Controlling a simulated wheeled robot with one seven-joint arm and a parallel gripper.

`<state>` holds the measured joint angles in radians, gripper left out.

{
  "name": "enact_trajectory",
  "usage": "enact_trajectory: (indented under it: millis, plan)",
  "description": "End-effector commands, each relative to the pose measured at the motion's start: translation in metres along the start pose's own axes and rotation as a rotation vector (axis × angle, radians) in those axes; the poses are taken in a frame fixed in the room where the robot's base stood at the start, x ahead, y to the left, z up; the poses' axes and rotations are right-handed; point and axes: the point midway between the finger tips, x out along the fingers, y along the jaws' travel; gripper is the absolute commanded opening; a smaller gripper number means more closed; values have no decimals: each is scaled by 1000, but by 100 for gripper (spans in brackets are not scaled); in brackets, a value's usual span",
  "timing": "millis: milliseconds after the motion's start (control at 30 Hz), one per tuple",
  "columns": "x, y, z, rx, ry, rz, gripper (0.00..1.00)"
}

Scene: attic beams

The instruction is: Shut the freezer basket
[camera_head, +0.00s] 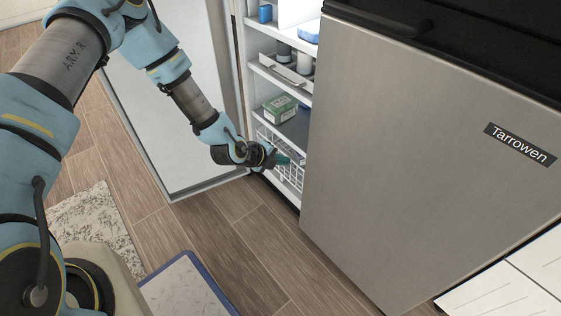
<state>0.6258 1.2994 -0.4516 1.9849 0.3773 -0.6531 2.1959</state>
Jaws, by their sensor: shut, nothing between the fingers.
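The freezer basket is a white wire basket (291,172) at the bottom of the open compartment. Part of it is hidden behind my gripper and the steel door on the right. My gripper (283,160) is shut and empty, its fingertips at the front of the basket. I cannot tell whether they touch it. How far the basket sticks out is hard to tell from this angle.
The left door (170,120) stands open over the wood floor. The steel right door (420,150) is closed. Shelves above the basket hold a green box (280,107) and several containers. A speckled rug (95,226) and a blue-edged mat (186,288) lie on the floor.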

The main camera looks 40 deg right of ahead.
Motion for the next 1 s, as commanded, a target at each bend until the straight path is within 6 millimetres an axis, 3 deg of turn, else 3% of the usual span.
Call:
enact_trajectory:
  millis: [167,433,1000]
  plan:
    - [7,-4,0,4,1,0,0]
    - [33,-30,0,3,-1,-1,0]
    - [35,-34,2,3,-1,-4,0]
